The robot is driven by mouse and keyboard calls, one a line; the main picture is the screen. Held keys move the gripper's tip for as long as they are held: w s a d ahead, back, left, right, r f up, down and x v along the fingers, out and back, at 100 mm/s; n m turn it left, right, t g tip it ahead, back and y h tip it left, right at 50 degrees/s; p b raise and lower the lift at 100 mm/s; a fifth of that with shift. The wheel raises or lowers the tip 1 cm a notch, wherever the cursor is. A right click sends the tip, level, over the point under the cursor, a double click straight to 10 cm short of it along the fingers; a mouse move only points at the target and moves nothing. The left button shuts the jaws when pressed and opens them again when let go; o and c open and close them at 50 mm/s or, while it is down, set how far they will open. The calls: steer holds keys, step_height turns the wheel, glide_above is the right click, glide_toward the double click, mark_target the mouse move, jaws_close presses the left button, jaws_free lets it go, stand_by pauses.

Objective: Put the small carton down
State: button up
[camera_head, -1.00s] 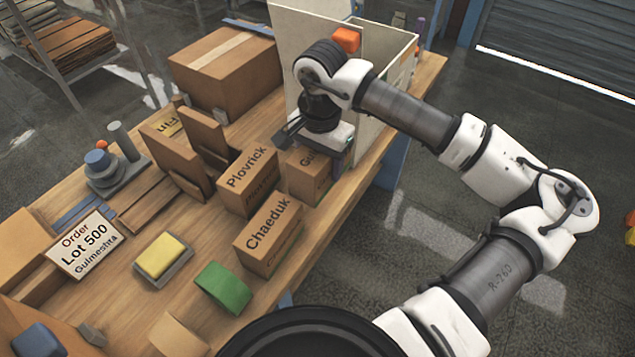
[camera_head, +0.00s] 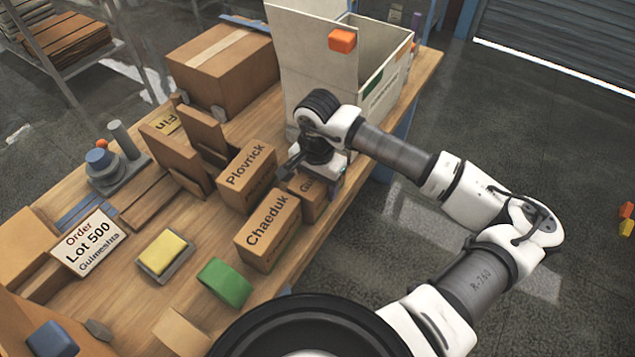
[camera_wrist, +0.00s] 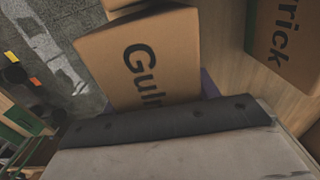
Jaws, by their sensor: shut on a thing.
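The small carton (camera_head: 314,199), a brown box printed "Gu…", is between the fingers of my gripper (camera_head: 311,178) near the table's right edge. My gripper is shut on it from above. In the wrist view the carton (camera_wrist: 140,62) shows the letters "Gulm". It is right beside the Chaeduk carton (camera_head: 268,232), which partly hides it in the head view. The Plovrick carton (camera_head: 247,177) stands to its left. I cannot tell whether the carton's underside touches the table (camera_head: 325,232).
An open white bin (camera_head: 385,75) with an orange block (camera_head: 342,40) stands behind my gripper. A large taped box (camera_head: 222,70) is at the back.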

steer(key=shift+f, duration=0.15)
steer(key=o, duration=1.3)
